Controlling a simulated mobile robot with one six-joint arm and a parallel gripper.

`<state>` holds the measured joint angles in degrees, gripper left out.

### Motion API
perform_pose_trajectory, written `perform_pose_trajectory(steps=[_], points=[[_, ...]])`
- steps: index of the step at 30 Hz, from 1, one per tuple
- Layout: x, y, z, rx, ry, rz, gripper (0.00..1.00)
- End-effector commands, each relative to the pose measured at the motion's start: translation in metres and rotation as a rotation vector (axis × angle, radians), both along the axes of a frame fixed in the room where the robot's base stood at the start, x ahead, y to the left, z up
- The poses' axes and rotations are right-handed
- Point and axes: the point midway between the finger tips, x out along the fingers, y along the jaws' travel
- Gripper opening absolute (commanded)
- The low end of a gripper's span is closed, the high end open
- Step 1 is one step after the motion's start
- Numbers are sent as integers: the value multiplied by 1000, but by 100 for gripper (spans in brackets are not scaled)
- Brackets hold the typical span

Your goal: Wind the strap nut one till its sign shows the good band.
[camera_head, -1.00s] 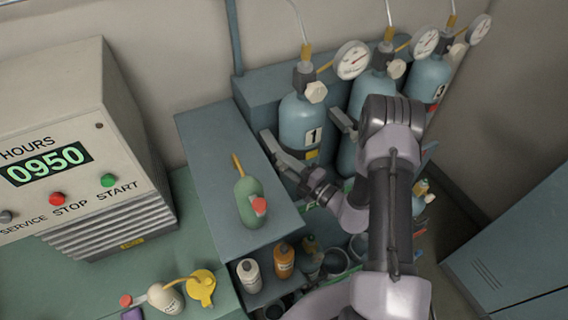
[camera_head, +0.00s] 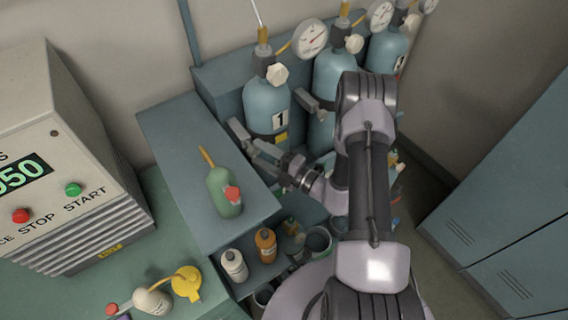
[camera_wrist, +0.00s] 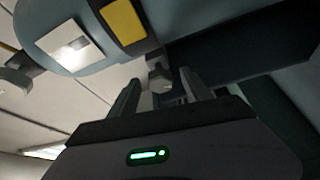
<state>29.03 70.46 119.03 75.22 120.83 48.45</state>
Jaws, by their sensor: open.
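Breathing cylinder 1 (camera_head: 266,100) stands upright against the back panel, with a white "1" label and a yellow sign (camera_head: 281,137) low on its front. In the wrist view the yellow sign (camera_wrist: 122,20) is close, and no other colour shows on it. A small grey faceted nut, seemingly strap nut one (camera_wrist: 160,76), sits just beyond and between my fingertips. My gripper (camera_wrist: 160,90) is open around or just short of it; I cannot tell whether it touches. In the head view my gripper (camera_head: 270,152) is low in front of cylinder 1, and the nut is hidden.
Cylinder 2 (camera_head: 333,78) and cylinder 3 (camera_head: 387,52) stand to the right, with gauges above. A green bottle (camera_head: 223,190) is on the blue-grey shelf left of my gripper. Several small bottles and cups sit below. A compressor box (camera_head: 60,150) is at left, lockers (camera_head: 505,215) at right.

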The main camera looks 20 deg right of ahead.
Motion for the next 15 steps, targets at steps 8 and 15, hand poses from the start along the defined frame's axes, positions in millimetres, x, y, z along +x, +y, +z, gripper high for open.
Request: perform_pose_trajectory(steps=[8,15], points=[[-69,-49,-4,1,1,-9,57],[-112,-76,-7,0,0,-4,57]])
